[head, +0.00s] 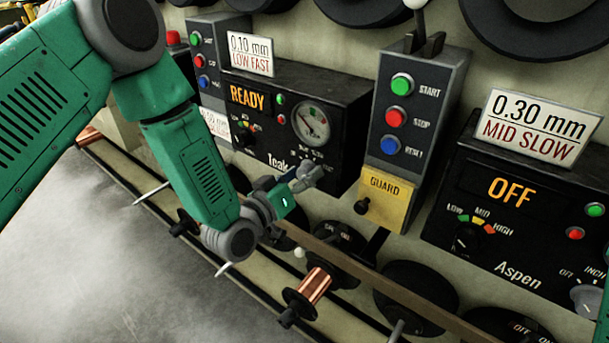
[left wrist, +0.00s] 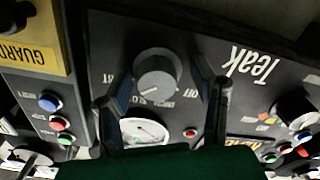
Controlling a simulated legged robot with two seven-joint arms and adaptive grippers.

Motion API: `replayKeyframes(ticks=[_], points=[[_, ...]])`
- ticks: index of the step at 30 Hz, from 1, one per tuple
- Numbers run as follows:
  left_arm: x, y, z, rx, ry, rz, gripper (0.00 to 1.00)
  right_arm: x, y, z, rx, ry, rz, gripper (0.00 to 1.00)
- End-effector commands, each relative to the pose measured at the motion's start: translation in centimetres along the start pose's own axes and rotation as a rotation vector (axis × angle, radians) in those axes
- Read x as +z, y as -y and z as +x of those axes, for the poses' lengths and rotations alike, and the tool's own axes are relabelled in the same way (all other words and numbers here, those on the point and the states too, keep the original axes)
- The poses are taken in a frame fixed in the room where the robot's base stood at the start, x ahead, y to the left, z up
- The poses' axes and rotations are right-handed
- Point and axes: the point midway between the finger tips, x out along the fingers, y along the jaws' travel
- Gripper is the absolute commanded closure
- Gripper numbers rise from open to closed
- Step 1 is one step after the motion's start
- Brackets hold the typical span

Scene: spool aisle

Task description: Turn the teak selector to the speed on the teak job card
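The teak job card (head: 250,54) reads 0.10 mm LOW FAST and stands on top of the Teak panel (head: 345,95), whose display reads READY. The teak selector is a grey round knob (left wrist: 158,74) with a dial of printed labels around it, seen upside down in the left wrist view. My left gripper (head: 308,178) is at the lower right of the Teak panel and mostly hides the knob in the head view. In the left wrist view its fingers (left wrist: 165,80) are open on either side of the knob, with visible gaps. I cannot read where the knob points. My right gripper is not visible.
A smaller low-mid-high knob (head: 243,136) is on the same panel. To the right are a button box (head: 412,110), a yellow guard plate (head: 386,196) and the Aspen panel (head: 515,215), reading OFF. Below run a rail (head: 385,284) and a copper spool (head: 315,287).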

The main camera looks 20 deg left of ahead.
Motion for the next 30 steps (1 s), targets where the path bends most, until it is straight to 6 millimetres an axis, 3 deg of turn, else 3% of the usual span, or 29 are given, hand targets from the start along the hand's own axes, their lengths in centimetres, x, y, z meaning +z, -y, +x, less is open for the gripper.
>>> replayKeyframes(ticks=[11,14,24,30], points=[[0.1,-0.1,-0.6,0.003,0.004,-0.003,0.47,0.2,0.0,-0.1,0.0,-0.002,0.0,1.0],[0.2,-0.1,-1.9,0.003,0.005,-0.003,0.47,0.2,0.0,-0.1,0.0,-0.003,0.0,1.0],[0.2,0.1,-8.9,-0.001,0.006,-0.005,0.47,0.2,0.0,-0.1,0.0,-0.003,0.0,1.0],[0.2,0.1,-11.4,0.0,0.005,-0.003,0.47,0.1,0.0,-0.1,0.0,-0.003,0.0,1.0]])
